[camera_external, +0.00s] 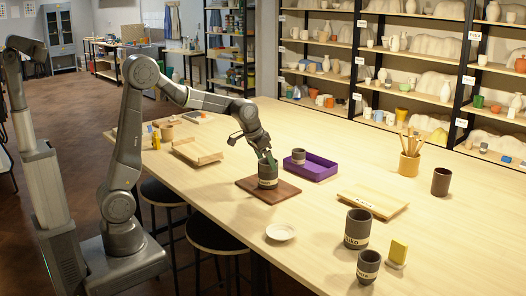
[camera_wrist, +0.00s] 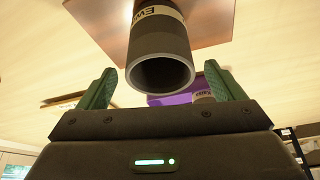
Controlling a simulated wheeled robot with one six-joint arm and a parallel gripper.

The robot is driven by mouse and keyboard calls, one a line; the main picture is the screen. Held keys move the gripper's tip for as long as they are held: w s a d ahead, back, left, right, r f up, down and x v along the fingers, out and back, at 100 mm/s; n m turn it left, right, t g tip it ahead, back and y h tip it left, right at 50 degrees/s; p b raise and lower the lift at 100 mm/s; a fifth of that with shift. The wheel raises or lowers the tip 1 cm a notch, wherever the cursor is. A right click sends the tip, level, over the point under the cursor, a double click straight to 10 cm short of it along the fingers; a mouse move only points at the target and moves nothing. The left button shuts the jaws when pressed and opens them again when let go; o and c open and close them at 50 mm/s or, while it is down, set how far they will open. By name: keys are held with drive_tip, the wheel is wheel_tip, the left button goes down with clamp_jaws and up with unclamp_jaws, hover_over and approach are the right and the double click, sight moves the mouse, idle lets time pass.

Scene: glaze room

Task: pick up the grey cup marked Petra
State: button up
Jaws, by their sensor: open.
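A dark grey cup (camera_external: 268,176) with a pale name band stands upright on a brown board (camera_external: 246,188). In the wrist view this cup (camera_wrist: 158,50) shows large, mouth toward me; its band is partly visible and I cannot read it surely. My gripper (camera_external: 266,158) is open at the cup's top. In the wrist view its green fingers (camera_wrist: 163,86) are spread apart, with the cup's rim showing between and beyond them. A smaller dark cup (camera_external: 298,156) with a pale band is at the purple tray (camera_external: 318,172). Its band is too small to read. No band clearly reads Petra.
Two grey cups, a larger (camera_external: 357,230) and a smaller (camera_external: 368,268), stand near the front right, beside a yellow block (camera_external: 398,251). A white saucer (camera_external: 280,233), a wooden board (camera_external: 373,202), a brown cup (camera_external: 441,181) and a brush holder (camera_external: 409,164) are around. Table between is clear.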

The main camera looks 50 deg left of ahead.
drive_tip(key=shift+c, duration=0.6)
drive_tip(key=shift+r, duration=0.1)
